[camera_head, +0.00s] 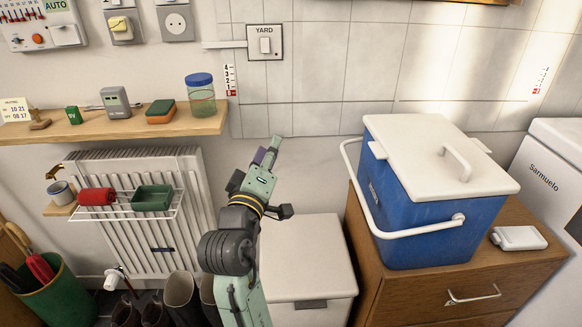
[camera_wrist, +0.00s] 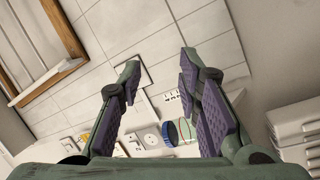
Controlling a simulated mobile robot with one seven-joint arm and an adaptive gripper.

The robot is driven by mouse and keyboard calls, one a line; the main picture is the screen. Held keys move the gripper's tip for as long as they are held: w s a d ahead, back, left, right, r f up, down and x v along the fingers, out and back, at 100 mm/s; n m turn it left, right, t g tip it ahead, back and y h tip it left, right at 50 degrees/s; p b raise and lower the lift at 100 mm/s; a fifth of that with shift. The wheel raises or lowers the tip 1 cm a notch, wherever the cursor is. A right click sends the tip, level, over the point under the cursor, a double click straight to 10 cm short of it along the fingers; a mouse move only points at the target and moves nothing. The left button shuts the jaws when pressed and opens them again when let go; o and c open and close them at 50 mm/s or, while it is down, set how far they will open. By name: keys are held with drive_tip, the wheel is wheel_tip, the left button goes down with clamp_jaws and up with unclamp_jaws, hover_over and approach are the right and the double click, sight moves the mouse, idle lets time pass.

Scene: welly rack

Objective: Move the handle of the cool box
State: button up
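The blue cool box (camera_head: 425,228) with a white lid (camera_head: 437,150) stands on a wooden cabinet at the right in the head view. Its white carrying handle (camera_head: 372,212) is a long bail that hangs round the left and front sides, below the lid. A small white grip (camera_head: 457,163) is on the lid. My gripper (camera_head: 270,150) is up in front of the tiled wall, left of the cool box and well apart from the handle. In the wrist view my gripper (camera_wrist: 160,65) has its fingers spread with nothing between them. The cool box is not recognisable there.
The wooden cabinet (camera_head: 470,283) also carries a white flat object (camera_head: 518,238). A white bin (camera_head: 305,262) stands left of it. A shelf (camera_head: 95,127) with a blue-lidded jar (camera_head: 200,95) and a radiator rack (camera_head: 110,212) are at the left. A white appliance (camera_head: 550,160) stands at the far right.

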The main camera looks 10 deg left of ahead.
drive_tip(key=s+a+r+t+y, duration=0.1)
drive_tip(key=s+a+r+y, duration=0.2)
drive_tip(key=a+r+y, duration=0.2)
drive_tip(key=shift+s+a+r+n, duration=0.35)
drive_tip(key=shift+a+r, duration=0.4)
drive_tip(key=shift+a, duration=0.15)
